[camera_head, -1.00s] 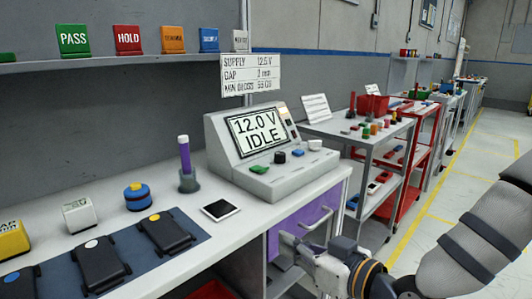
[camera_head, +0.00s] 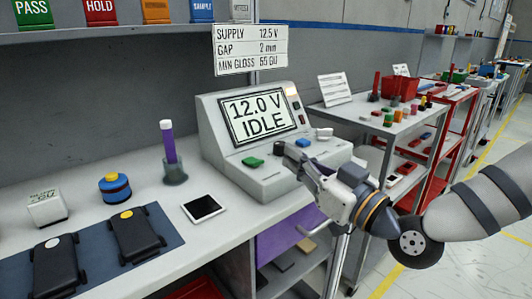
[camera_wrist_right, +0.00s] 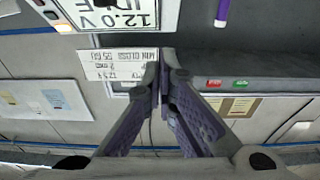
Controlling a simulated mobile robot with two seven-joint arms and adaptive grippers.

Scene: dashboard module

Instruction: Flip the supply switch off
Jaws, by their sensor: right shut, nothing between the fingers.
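The grey supply console (camera_head: 225,145) stands on the bench, its screen (camera_head: 262,122) reading "12.0 V IDLE". Small dark switches (camera_head: 298,112) sit right of the screen; I cannot tell which one is the supply switch or its position. A green button (camera_head: 252,162), a black knob (camera_head: 280,148) and a white control (camera_head: 325,134) are on the lower ledge. In the wrist view, the closed fingertips (camera_wrist_right: 162,85) show below the screen (camera_wrist_right: 112,14). My left gripper is not in view.
A sign (camera_head: 250,48) reading supply 12.5 V hangs above the console. A tablet (camera_head: 204,208), a purple stick in a holder (camera_head: 174,172) and dark modules on a mat (camera_head: 172,228) lie to the left. A grey cart (camera_head: 365,115) stands to the right.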

